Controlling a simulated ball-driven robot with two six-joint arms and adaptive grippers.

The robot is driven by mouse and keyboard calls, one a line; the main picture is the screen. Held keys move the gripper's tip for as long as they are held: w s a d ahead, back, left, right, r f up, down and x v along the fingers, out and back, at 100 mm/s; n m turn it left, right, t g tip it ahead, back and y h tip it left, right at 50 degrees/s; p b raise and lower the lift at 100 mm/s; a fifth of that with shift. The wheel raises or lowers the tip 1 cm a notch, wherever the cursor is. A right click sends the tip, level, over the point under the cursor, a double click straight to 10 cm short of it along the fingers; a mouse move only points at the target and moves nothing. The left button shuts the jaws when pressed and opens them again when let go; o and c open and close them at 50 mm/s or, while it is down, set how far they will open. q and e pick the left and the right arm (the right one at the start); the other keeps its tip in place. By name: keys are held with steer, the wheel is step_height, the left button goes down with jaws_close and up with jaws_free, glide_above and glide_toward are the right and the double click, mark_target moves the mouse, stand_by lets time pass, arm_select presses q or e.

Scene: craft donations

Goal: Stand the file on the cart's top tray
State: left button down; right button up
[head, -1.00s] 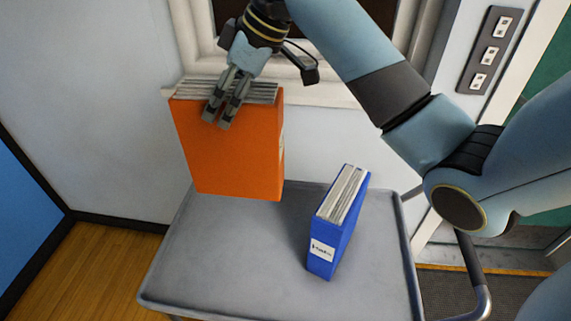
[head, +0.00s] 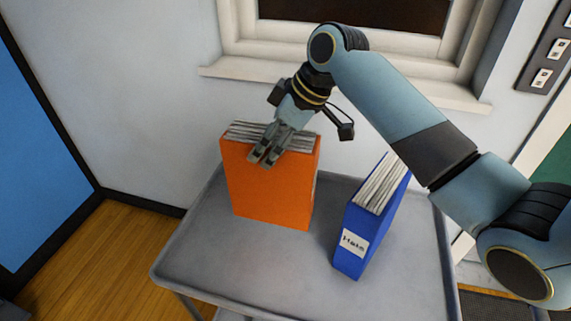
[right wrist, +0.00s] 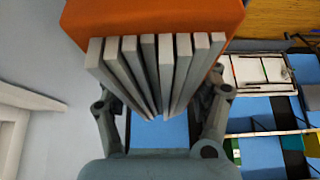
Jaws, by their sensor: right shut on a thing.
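An orange file (head: 270,190) with pale pages is upright over the left back part of the cart's grey top tray (head: 205,265). My right gripper (head: 264,157) is shut on its top edge, with fingers on the front cover. In the right wrist view the orange file (right wrist: 150,15) lies between the fingers, its page edges facing the camera. Its lower edge appears at or just above the tray; I cannot tell if it touches. My left gripper is not in view.
A blue file (head: 365,225) with a white label stands on the tray right of the orange one, with a gap between them. A window sill (head: 240,70) and wall are behind the cart. The tray's front left is clear.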

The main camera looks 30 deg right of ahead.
mark_target(301, 143)
steer(key=shift+f, duration=2.75)
steer(key=o, duration=1.8)
steer(key=shift+f, duration=0.15)
steer(key=shift+c, duration=0.2)
steer(key=v, duration=1.2)
